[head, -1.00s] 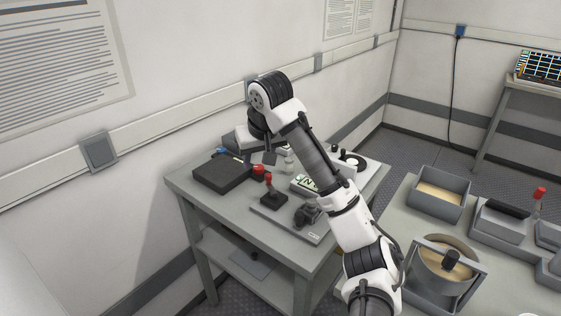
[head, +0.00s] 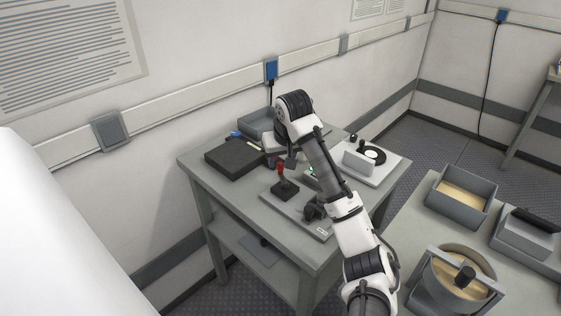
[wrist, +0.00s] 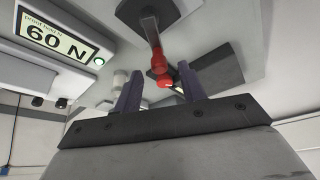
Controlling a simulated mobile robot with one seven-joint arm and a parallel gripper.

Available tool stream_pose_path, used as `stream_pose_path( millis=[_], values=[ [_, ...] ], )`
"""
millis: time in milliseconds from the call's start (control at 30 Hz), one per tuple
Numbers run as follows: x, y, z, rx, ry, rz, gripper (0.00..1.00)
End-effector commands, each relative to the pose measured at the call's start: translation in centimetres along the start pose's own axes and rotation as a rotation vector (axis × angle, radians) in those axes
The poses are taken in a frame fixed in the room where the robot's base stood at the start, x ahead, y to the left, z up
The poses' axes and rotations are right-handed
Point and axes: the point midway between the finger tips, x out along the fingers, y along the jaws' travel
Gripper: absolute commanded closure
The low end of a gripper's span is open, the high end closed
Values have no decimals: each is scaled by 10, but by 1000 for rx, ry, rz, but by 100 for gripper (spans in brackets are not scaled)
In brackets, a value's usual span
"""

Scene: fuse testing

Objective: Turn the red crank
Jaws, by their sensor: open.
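The red crank is a red handle (head: 281,169) on a grey lever, standing on a dark base (head: 285,189) on the table. In the wrist view the red handle (wrist: 159,64) shows in the middle, in front of my fingertips. My gripper (wrist: 160,82) is open, with its two dark fingers apart on either side of the handle's line. I cannot tell whether the red end lies between the fingers or just beyond them. In the head view my gripper (head: 291,160) is close to the handle, partly hidden by my arm.
A display reading 60 N (wrist: 56,37) is on a device beside the crank. A black box (head: 234,159) lies left of it on the table (head: 235,206). A white device with a round disc (head: 374,155) stands to the right. Trays stand on another table at right.

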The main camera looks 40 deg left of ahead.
Motion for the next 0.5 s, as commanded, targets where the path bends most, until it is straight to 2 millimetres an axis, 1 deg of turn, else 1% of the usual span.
stream_pose_path(
  millis=[100, 200, 333, 500],
  values=[
    [16, 0, 0, 1, -1, 0, 59],
    [25, 0, 0, 1, -1, -1, 59],
    [30, 0, 0, 0, 1, -1, 59],
    [31, 0, 0, 0, 1, 0, 59]
  ],
)
